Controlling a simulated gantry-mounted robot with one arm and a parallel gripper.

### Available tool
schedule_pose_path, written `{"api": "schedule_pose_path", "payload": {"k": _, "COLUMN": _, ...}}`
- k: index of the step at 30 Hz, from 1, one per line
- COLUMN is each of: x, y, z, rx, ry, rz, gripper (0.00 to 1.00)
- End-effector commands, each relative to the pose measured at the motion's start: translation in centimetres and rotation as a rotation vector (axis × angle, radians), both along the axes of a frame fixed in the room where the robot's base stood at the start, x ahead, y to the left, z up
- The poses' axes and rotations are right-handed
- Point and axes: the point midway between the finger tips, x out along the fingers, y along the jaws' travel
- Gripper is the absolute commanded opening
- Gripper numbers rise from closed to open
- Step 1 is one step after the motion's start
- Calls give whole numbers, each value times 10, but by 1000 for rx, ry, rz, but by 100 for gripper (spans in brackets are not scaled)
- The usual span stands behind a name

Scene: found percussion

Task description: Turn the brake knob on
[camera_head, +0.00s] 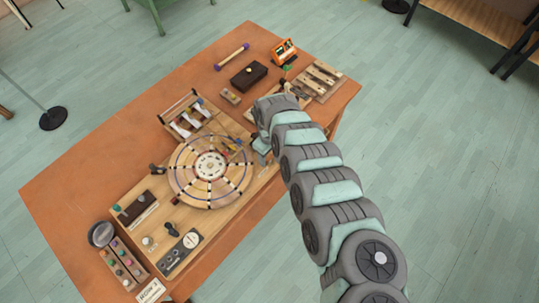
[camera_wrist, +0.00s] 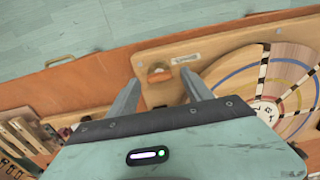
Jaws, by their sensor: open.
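The brake knob, a small orange-brown knob (camera_wrist: 160,75), appears to be the one on the wooden board (camera_wrist: 215,42) beside the round disc (camera_wrist: 290,85). A small label plate sits next to it. In the wrist view my gripper (camera_wrist: 160,80) is open, with one finger to each side of the knob in the picture. I cannot tell how far above the board the fingertips are, and no contact shows. In the head view my gripper (camera_head: 262,148) is at the right edge of the disc (camera_head: 211,166), and my arm hides the knob.
The disc's board lies on an orange-brown table (camera_head: 75,185). Behind it are a rack with pale bars (camera_head: 186,120), a dark box (camera_head: 248,74) and an orange device (camera_head: 284,51). A tray of coloured knobs (camera_head: 122,262) is at the front left.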

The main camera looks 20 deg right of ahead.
Motion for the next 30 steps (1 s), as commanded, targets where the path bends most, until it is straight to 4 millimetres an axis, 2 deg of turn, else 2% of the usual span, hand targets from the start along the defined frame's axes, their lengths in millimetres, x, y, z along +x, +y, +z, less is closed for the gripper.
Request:
{"api": "schedule_pose_path", "payload": {"k": 4, "x": 0, "y": 0, "z": -8, "rx": 0, "ry": -1, "rz": -3, "gripper": 58}}
{"api": "schedule_pose_path", "payload": {"k": 14, "x": 0, "y": -1, "z": -10, "rx": -1, "ry": 0, "rz": -2, "gripper": 57}}
{"api": "schedule_pose_path", "payload": {"k": 30, "x": 0, "y": -1, "z": -9, "rx": -1, "ry": 0, "rz": -2, "gripper": 13}}
